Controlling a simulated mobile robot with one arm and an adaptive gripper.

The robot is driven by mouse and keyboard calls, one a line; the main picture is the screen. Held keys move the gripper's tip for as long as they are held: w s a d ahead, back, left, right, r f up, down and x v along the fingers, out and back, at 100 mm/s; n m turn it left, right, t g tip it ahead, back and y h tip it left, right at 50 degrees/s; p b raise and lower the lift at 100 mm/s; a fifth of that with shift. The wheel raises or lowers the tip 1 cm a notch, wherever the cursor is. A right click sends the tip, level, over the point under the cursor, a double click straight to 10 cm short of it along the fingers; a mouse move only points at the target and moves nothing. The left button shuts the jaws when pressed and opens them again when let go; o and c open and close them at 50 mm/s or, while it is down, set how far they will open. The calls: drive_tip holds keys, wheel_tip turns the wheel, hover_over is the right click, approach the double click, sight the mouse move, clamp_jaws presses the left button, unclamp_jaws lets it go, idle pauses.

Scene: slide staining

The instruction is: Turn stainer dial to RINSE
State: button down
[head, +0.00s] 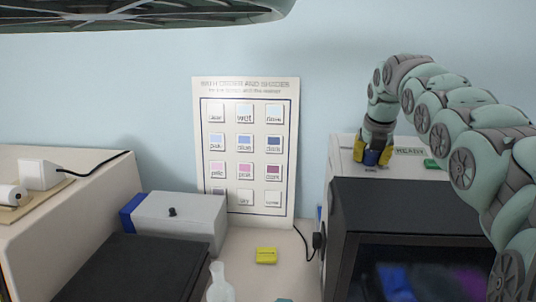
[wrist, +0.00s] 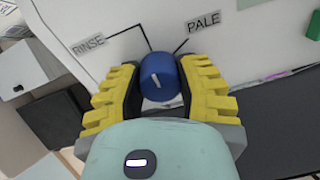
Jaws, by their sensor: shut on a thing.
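The blue stainer dial (wrist: 158,77) sits on the white stainer panel (wrist: 110,20), between the yellow fingers of my gripper (wrist: 160,82) in the wrist view. The gripper is shut on it from both sides. A short white mark on the dial's face slants slightly to the upper left. The RINSE label (wrist: 88,43) is up and left of the dial, and the PALE label (wrist: 203,22) is up and right; black lines run from the dial area toward both. In the head view my gripper (head: 375,148) reaches down onto the dial (head: 371,158) atop the white stainer.
A dark-fronted screen (head: 420,265) is below the dial in the head view. A shade chart (head: 245,150) stands against the wall. A grey box (head: 180,217), a yellow block (head: 266,256) and a clear bottle (head: 220,284) are to the left. A green piece (head: 435,164) lies right of the dial.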

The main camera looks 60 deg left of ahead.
drive_tip(key=shift+s, duration=0.15)
drive_tip(key=c, duration=0.5)
unclamp_jaws()
drive_tip(key=v, duration=1.2)
